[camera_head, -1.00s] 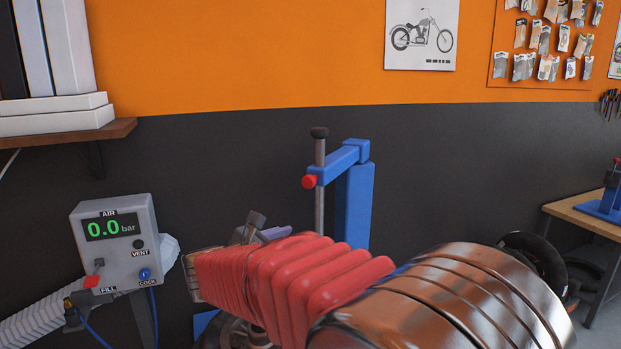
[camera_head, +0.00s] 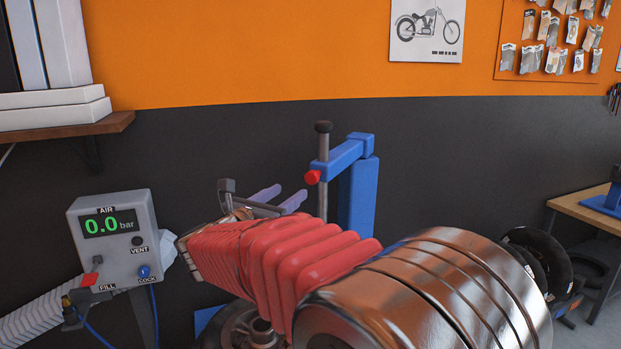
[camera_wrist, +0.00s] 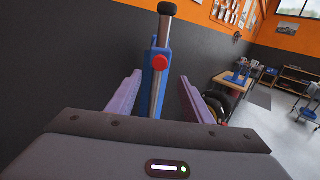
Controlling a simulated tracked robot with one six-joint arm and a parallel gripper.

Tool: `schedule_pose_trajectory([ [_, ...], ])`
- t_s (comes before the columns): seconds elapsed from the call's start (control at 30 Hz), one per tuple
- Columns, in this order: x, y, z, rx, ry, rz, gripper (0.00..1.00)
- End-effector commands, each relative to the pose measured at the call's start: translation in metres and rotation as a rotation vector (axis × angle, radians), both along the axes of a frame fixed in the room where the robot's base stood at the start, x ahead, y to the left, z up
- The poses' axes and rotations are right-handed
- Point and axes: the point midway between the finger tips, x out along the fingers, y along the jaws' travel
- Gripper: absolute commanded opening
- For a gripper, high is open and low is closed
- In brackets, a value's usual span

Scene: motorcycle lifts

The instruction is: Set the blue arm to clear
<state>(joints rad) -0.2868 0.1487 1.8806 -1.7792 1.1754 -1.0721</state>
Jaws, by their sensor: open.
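The blue arm (camera_head: 340,160) reaches out from the top of a blue post (camera_head: 358,200). At its end it carries a red knob (camera_head: 312,177) and an upright metal rod (camera_head: 323,150) with a black top. My gripper (camera_head: 291,191) is open and empty, its pale purple fingers a little left of and below the red knob in the head view. In the wrist view the red knob (camera_wrist: 159,62) and the rod appear between the spread fingers of my gripper (camera_wrist: 159,78). I cannot tell how far apart they are in depth. My red and metal arm hides the lower post.
A grey air box (camera_head: 112,240) reading 0.0 bar stands at the left, with a hose below. A wooden shelf (camera_head: 70,132) holds boxes above it. A dark wall is behind; a wooden bench (camera_head: 590,215) and wheels (camera_head: 540,255) are at the right.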

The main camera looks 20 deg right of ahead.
Motion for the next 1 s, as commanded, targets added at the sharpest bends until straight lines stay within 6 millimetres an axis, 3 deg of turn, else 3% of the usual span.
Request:
schedule_pose_trajectory([
  [0.37,0.010,-0.012,0.000,0.001,-0.001,-0.002,0.46],
  [1.0,0.074,-0.085,-0.001,0.001,0.000,-0.004,0.46],
])
